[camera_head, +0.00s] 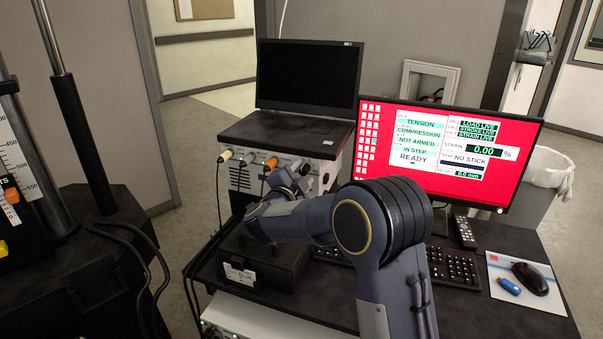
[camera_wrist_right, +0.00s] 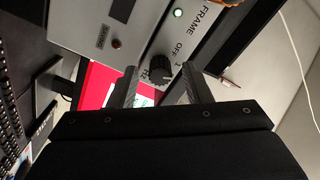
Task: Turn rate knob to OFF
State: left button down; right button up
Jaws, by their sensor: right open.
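The rate knob (camera_wrist_right: 160,69) is a black ribbed knob on a light grey panel (camera_wrist_right: 110,28) in the right wrist view. Labels "OFF", "1" and "Hz" are printed around it; its pointer is too small to read surely. My right gripper (camera_wrist_right: 160,74) is open, with one finger on each side of the knob and a visible gap to it. In the head view my right gripper (camera_head: 284,184) is at the front of the instrument box (camera_head: 243,177), where my arm hides the knob. My left gripper is not in view.
A black laptop (camera_head: 308,75) sits on the box. A red-screened monitor (camera_head: 440,150), keyboard (camera_head: 455,268) and mouse (camera_head: 530,278) stand right. A black box (camera_head: 262,262) lies below my arm.

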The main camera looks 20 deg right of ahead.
jog(key=shift+w+d, duration=0.15)
jog(key=shift+w, duration=0.05)
jog(key=shift+c, duration=0.2)
grip_shut()
jog(key=shift+r+n+p, duration=0.1)
jog(key=shift+n+p, duration=0.5)
jog(key=shift+p, duration=0.15)
jog(key=n+p, duration=0.3)
jog(key=shift+n+p, duration=0.9)
jog(key=shift+n, duration=0.3)
jog(key=shift+n+p, duration=0.85)
jog(key=shift+n, duration=0.45)
